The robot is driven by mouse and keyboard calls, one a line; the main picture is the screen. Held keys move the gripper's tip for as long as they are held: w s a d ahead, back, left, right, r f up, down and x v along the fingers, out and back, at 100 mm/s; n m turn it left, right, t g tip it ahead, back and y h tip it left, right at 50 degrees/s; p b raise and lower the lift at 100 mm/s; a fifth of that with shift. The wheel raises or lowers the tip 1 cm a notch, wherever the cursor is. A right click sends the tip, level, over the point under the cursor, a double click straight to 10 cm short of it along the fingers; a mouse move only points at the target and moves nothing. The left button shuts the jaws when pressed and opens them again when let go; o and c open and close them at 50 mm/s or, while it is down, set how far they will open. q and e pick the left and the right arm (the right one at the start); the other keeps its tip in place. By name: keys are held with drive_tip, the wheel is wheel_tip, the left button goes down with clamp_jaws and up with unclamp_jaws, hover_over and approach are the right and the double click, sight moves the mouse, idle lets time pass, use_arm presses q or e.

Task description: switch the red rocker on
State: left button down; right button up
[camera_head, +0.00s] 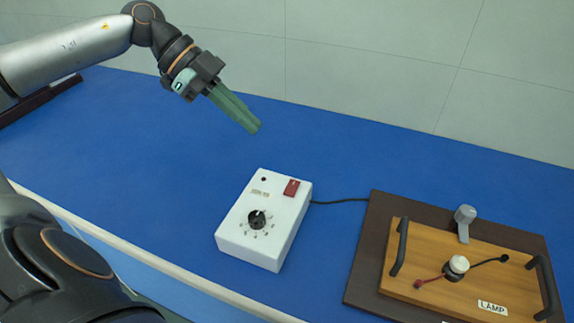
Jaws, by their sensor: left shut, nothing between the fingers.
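The red rocker (291,188) sits on the top face of a white box (235,229), near its far right corner. The box also carries a black knob with marks around it, a small dark dot and a small label. I cannot tell which way the rocker is tipped. My left gripper (255,128) is shut and empty, its green fingers pointing down and right. It is in the air above and behind the box, apart from the rocker. My right gripper is not in view.
A wooden lamp board (450,289) with black handles lies on a dark base (366,262) at the right. A black cable (338,201) runs from the box towards it. The blue bench (130,150) is clear left of the box. A wall (380,60) stands behind.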

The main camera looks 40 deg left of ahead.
sight(292, 188)
use_arm(q)
drive_tip(key=p+x, duration=0.1)
drive_tip(key=x, duration=0.2)
drive_tip(key=p+x, duration=0.2)
drive_tip(key=x, duration=0.2)
drive_tip(key=a+f+p+x, duration=0.1)
drive_tip(key=p+x, duration=0.1)
drive_tip(key=x, duration=0.2)
drive_tip(key=shift+d+f, duration=0.1)
drive_tip(key=shift+f, duration=0.1)
drive_tip(key=shift+w+f, duration=0.1)
drive_tip(key=shift+f, duration=0.7)
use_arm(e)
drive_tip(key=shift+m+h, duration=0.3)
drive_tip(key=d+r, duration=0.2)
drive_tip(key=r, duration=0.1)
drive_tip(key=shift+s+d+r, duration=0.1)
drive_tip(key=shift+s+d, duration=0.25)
